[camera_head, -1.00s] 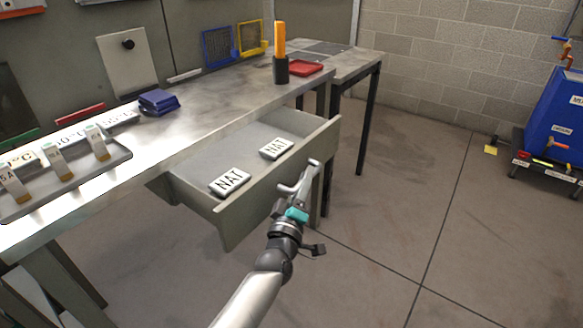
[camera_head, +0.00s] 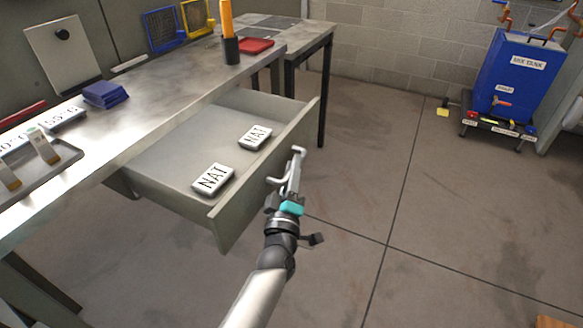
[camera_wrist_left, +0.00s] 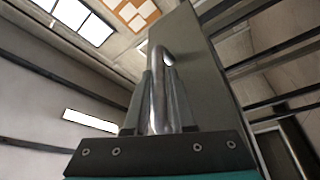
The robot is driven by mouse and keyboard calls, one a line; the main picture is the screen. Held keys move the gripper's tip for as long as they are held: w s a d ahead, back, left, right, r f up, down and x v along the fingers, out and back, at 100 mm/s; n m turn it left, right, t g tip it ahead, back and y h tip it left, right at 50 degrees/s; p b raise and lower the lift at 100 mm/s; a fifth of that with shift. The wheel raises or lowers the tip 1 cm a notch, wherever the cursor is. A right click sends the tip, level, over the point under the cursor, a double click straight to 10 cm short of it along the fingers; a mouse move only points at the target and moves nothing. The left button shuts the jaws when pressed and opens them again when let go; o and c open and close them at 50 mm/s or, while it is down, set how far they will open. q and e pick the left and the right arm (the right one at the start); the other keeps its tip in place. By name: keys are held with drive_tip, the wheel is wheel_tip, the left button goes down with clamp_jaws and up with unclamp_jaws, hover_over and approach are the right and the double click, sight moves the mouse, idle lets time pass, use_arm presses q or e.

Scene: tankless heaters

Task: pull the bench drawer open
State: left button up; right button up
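The bench drawer (camera_head: 165,168) stands well out from under the metal-topped workbench (camera_head: 150,95), and its inside shows from above. Two white boxes marked NAT (camera_head: 213,179) (camera_head: 255,137) lie in it. The bar handle (camera_head: 298,151) is on the outer face of the drawer front (camera_head: 240,215). My left gripper (camera_head: 290,180) is at this handle, its fingers closed around the bar. In the left wrist view the shiny handle (camera_wrist_left: 158,85) runs between the fingers, beside the grey drawer front (camera_wrist_left: 205,75). My right gripper is not in view.
On the bench are a grey tray (camera_head: 60,168), dark blue pads (camera_head: 105,95), a black cup (camera_head: 231,50) with an orange item, and a red tray (camera_head: 256,45). A blue tank unit (camera_head: 515,75) stands far right. The floor right of the drawer is clear.

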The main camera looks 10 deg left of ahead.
use_arm(q)
drive_tip(key=shift+o, duration=0.4)
drive_tip(key=shift+s, duration=0.25)
drive_tip(key=p+v, duration=0.3)
drive_tip(key=v, duration=1.1)
drive_tip(key=shift+s+p, duration=0.35)
drive_tip(key=shift+s, duration=0.05)
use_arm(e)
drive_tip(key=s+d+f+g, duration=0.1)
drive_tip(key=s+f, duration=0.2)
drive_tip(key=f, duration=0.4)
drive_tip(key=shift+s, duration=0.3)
use_arm(q)
drive_tip(key=shift+f, duration=0.2)
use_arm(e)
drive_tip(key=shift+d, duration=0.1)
